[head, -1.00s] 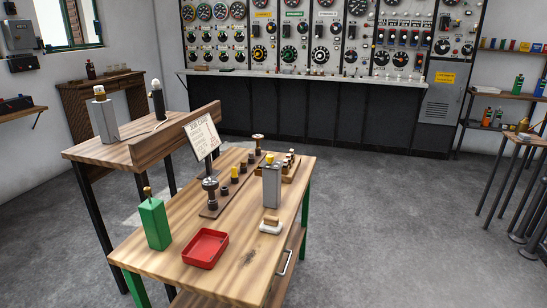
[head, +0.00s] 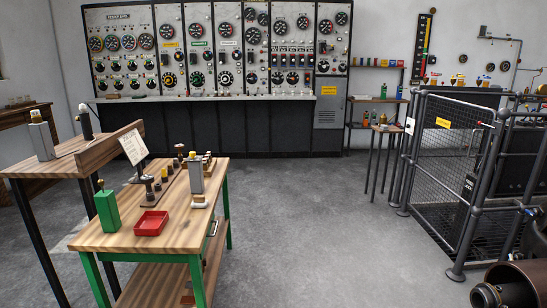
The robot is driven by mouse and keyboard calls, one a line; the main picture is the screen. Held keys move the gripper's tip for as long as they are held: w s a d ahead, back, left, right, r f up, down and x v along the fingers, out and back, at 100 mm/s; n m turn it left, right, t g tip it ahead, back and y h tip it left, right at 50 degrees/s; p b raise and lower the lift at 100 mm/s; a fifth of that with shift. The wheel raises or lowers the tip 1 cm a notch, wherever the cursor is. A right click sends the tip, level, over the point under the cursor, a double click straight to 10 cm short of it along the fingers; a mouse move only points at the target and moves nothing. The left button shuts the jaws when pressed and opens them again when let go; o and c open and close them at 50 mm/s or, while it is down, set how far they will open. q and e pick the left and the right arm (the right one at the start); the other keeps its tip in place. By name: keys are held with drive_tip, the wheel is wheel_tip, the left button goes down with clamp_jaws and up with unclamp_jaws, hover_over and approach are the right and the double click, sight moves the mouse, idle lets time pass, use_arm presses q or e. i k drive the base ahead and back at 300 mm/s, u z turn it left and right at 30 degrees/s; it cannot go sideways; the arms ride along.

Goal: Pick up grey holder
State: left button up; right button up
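A tall grey rectangular holder (head: 196,176) stands upright near the right edge of the wooden workbench (head: 185,236). A similar grey block with a pale bulb-like top (head: 41,140) stands on the higher wooden table at the left. I cannot tell for certain which of the two is the grey holder. Neither of my grippers shows in the head view.
A green box (head: 106,210), a red tray (head: 151,223) and a small white-topped item (head: 199,202) share the workbench. A row of dark fittings (head: 148,189) and a job card (head: 133,148) stand behind. A mesh cage (head: 445,165) is at the right. Grey floor (head: 320,240) between is open.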

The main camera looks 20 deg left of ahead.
sight(194, 166)
drive_tip(key=z, duration=0.25)
drive_tip(key=i, duration=1.4)
drive_tip(key=u, duration=1.1)
drive_tip(key=i, duration=1.35)
drive_tip(key=u, duration=1.35)
